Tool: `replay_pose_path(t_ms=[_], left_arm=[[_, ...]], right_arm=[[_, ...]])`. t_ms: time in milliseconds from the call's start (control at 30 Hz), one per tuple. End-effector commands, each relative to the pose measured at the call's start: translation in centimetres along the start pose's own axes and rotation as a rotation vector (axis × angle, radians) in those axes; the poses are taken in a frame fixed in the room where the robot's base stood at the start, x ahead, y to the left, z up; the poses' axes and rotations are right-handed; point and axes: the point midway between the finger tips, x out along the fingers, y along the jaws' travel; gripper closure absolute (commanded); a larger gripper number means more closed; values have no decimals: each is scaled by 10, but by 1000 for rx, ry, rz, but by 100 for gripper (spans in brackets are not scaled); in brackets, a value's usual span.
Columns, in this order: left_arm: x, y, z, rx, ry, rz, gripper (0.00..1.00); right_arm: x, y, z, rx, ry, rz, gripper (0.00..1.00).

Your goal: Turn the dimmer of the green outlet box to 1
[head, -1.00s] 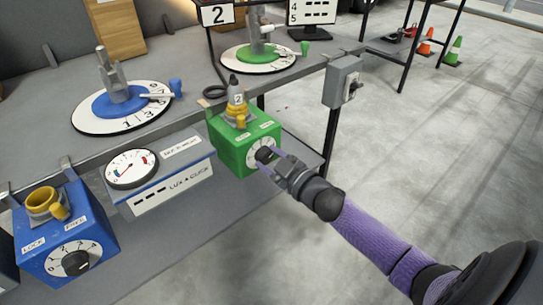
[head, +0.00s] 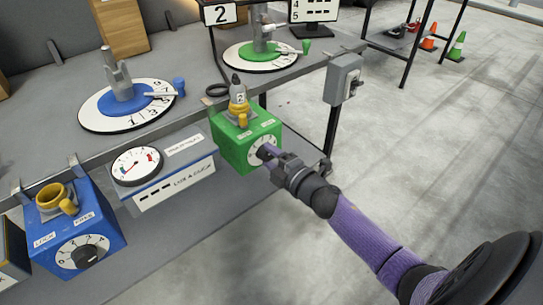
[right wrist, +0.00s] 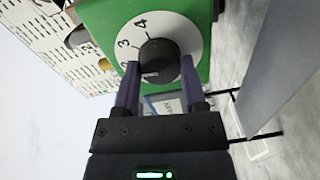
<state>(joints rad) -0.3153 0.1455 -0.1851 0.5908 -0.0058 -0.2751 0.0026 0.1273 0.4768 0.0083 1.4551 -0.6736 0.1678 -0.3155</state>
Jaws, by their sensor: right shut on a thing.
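The green outlet box (head: 236,146) hangs at the front edge of the bench in the head view, with a yellow-collared fitting on top. Its black dimmer knob (right wrist: 158,62) sits on a white numbered dial (right wrist: 186,36), which shows 3 and 4 clearly in the right wrist view. My right gripper (head: 268,156) is shut on the knob, with one purple finger on each side of it; its fingers also show in the right wrist view (right wrist: 160,80). The knob's pointer setting is hard to read. My left gripper is not in view.
A blue box (head: 75,235) with its own dial and a gauge box (head: 165,172) stand to the left. Two round dial plates, one blue-centred (head: 125,103) and one green-centred (head: 262,55), lie on the bench. A grey switch box (head: 343,78) is mounted at the right bench end.

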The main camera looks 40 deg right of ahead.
Motion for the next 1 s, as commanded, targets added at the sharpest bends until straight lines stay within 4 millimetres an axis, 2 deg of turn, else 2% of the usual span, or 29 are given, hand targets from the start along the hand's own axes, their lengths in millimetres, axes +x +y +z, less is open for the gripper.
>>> replay_pose_path(t_ms=[233,600,1000], left_arm=[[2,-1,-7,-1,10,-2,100],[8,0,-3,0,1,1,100],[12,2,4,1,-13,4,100]], right_arm=[[0,-2,0,-229,-12,-5,100],[0,-3,0,-551,-27,-9,100],[0,-3,-1,-761,-37,-11,100]])
